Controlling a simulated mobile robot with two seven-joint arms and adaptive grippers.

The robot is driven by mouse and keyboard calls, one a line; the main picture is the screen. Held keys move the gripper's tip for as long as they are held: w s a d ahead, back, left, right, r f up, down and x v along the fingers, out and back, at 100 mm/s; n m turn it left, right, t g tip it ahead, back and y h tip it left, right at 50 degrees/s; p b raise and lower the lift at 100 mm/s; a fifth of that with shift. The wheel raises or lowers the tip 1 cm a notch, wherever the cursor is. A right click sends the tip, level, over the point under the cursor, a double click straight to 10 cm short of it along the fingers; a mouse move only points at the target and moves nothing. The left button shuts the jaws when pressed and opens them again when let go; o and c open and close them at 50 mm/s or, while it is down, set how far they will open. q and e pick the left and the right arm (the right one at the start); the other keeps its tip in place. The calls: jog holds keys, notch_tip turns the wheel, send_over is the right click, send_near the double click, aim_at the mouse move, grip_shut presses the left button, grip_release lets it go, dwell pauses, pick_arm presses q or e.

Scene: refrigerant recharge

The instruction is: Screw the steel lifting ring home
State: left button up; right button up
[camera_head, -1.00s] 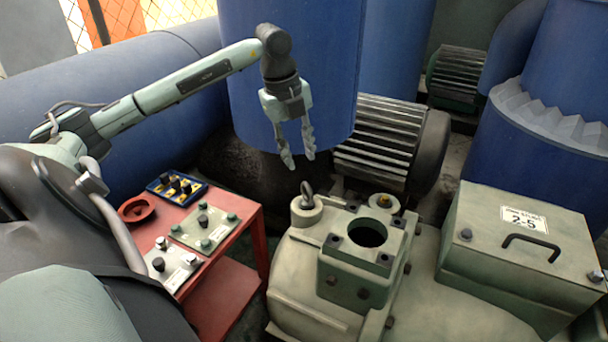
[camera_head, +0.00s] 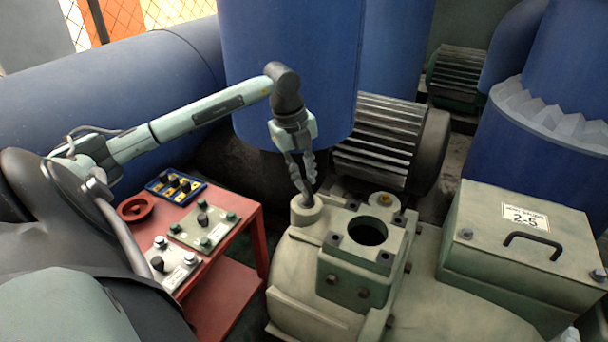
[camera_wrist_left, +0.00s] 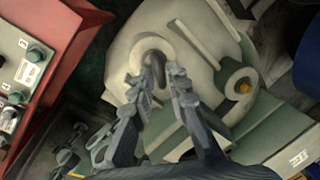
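The steel lifting ring (camera_wrist_left: 154,64) stands upright on a round boss (camera_head: 306,212) at the left of the pale green machine housing (camera_head: 290,270). In the head view my gripper mostly hides it. My left gripper (camera_head: 304,188) points down with its fingertips at the ring. In the left wrist view my left gripper (camera_wrist_left: 161,76) has its fingers apart, with the ring between or just beyond the tips. I see no clear grip on it. How far the ring is screwed in is hidden. My right gripper is not in view.
A red cart (camera_head: 240,228) at the left holds a blue tray (camera_head: 176,188), a red round part (camera_head: 136,208) and panels with knobs. An open bore (camera_head: 368,231) is right of the ring. A handled box (camera_head: 525,240) stands further right. A blue tank (camera_head: 290,70) rises behind.

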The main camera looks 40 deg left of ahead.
pick_arm(q)
grip_shut()
jog(key=shift+w+a+r+m, duration=0.1)
jog(key=shift+m, duration=0.3)
jog(key=shift+m+h, duration=0.3)
jog(key=shift+m, duration=1.1)
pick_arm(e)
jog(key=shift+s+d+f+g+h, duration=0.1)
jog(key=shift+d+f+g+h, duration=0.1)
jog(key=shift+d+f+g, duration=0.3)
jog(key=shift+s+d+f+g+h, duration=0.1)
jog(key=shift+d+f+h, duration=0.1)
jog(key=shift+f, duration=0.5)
pick_arm(q)
jog(key=shift+o, duration=2.4)
grip_release()
